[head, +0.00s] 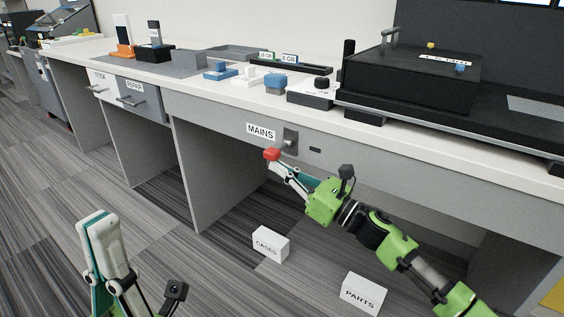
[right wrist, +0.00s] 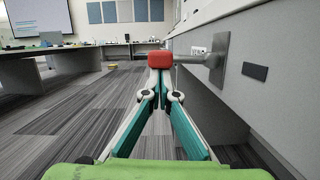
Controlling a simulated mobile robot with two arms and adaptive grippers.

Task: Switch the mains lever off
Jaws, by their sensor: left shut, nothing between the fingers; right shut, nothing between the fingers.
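The mains lever has a red knob (head: 271,154) on a grey arm that comes from a grey plate (head: 291,141) on the bench's front panel, beside the MAINS label (head: 261,131). In the right wrist view the red knob (right wrist: 160,59) is straight ahead, and its grey arm (right wrist: 194,58) runs right to the plate (right wrist: 219,62). My right gripper (head: 275,166) is shut and empty, its tips right at the knob's underside; I cannot tell whether they touch. The tips (right wrist: 160,78) partly overlap the knob's lower edge. My left gripper (head: 98,222) is shut and empty, low at the left, away from the bench.
The white bench top (head: 235,93) carries blocks, trays and a black unit (head: 413,80). A CASES block (head: 271,244) and a PARTS block (head: 363,293) are on the floor below my right arm. A REPAIR drawer (head: 136,98) is at the left.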

